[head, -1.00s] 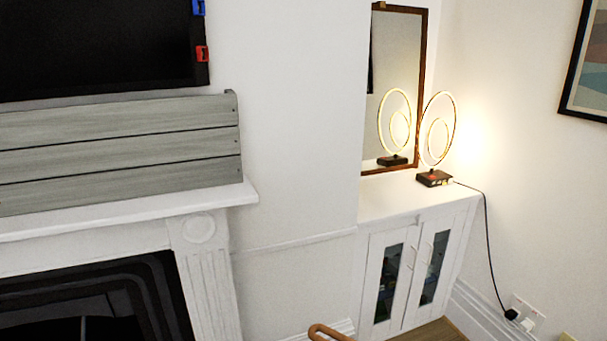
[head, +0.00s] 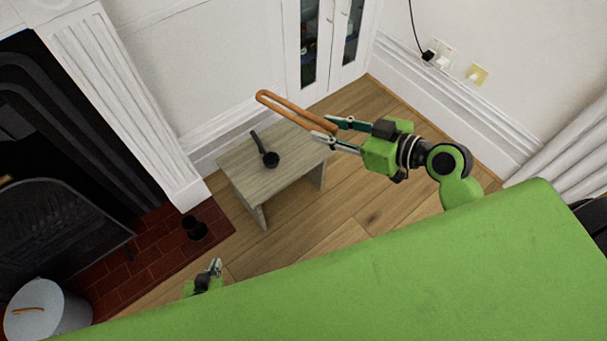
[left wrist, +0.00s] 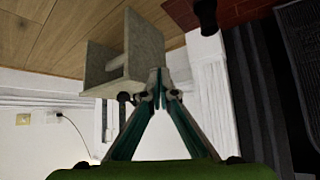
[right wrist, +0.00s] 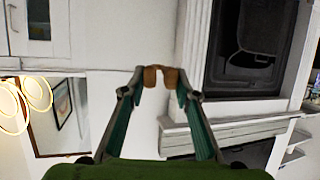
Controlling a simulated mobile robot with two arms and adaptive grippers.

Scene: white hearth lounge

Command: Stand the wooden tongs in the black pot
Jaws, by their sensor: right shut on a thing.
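The wooden tongs (head: 283,108) are held in the air by my right gripper (head: 325,131), which is shut on them at one end. They point up and left in the head view, beyond the small table. In the right wrist view the tongs (right wrist: 161,76) show end-on between the fingertips. The black pot (head: 194,229) is small and dark and stands on the red brick hearth, well to the left of and below the tongs. My left gripper (head: 214,267) is shut and empty, near the pot at the hearth's right edge. In the left wrist view its fingertips (left wrist: 160,86) meet.
A small grey wooden table (head: 240,172) bears a black ladle-like utensil (head: 269,158). A grey bucket (head: 55,318) with a wooden handle and a dark fire screen (head: 70,225) stand by the fireplace. Bare wood floor (head: 370,215) lies right of the table.

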